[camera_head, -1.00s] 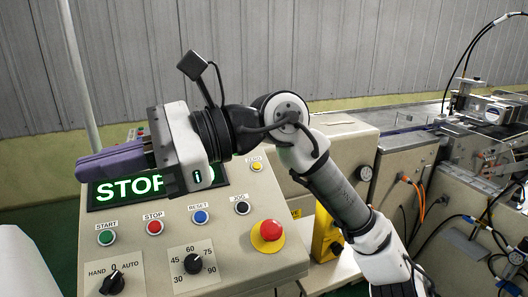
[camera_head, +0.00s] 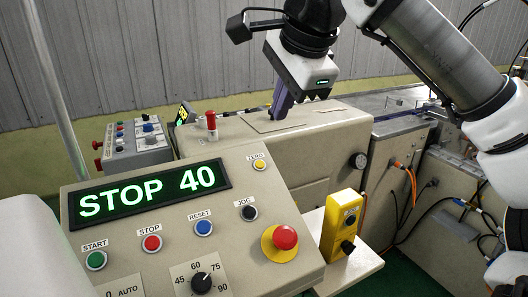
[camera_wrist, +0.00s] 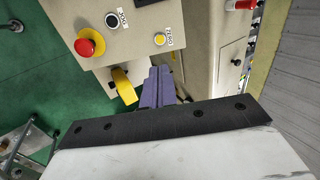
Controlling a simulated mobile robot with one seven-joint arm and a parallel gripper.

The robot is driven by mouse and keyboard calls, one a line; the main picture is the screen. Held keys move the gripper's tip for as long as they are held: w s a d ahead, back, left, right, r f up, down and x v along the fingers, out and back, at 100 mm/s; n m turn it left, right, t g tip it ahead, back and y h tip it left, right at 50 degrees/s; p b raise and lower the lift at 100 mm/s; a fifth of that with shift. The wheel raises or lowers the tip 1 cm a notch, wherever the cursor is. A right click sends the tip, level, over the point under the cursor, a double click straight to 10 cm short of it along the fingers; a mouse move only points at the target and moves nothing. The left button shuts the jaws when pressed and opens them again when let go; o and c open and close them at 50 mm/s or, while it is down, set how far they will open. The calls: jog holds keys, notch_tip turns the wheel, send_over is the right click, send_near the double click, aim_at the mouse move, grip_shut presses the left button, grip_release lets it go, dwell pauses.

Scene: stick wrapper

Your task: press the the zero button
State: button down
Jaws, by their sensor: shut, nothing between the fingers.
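The zero button (camera_head: 260,164) is a small yellow button under a ZERO label, near the upper right corner of the beige control panel (camera_head: 240,215). It also shows in the wrist view (camera_wrist: 160,39), clear of the fingers. My gripper (camera_head: 279,115) has its purple fingers pointing down and held together, with nothing between them. In the head view it appears above and a little right of the button, in front of the beige machine housing. In the wrist view the fingertips (camera_wrist: 160,70) appear just below the button; they look apart from it.
The panel also has a lit display (camera_head: 150,196) reading STOP 40, a red emergency stop (camera_head: 285,237), a black JOG button (camera_head: 249,213) and a blue RESET button (camera_head: 204,228). A yellow box (camera_head: 341,222) stands to the right. A red-topped post (camera_head: 211,121) stands behind.

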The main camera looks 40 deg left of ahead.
aim_at(259, 164)
dwell(0.3)
jog(key=p+x, duration=0.3)
jog(key=x, duration=1)
jog(key=shift+w+a+f, duration=0.1)
jog(key=shift+w+f, duration=0.05)
jog(key=shift+f, duration=0.3)
jog(key=shift+b+x, duration=0.8)
jog(key=shift+b, duration=0.05)
jog(key=shift+f, duration=0.1)
jog(key=shift+r, duration=0.4)
jog(key=v, duration=1.4)
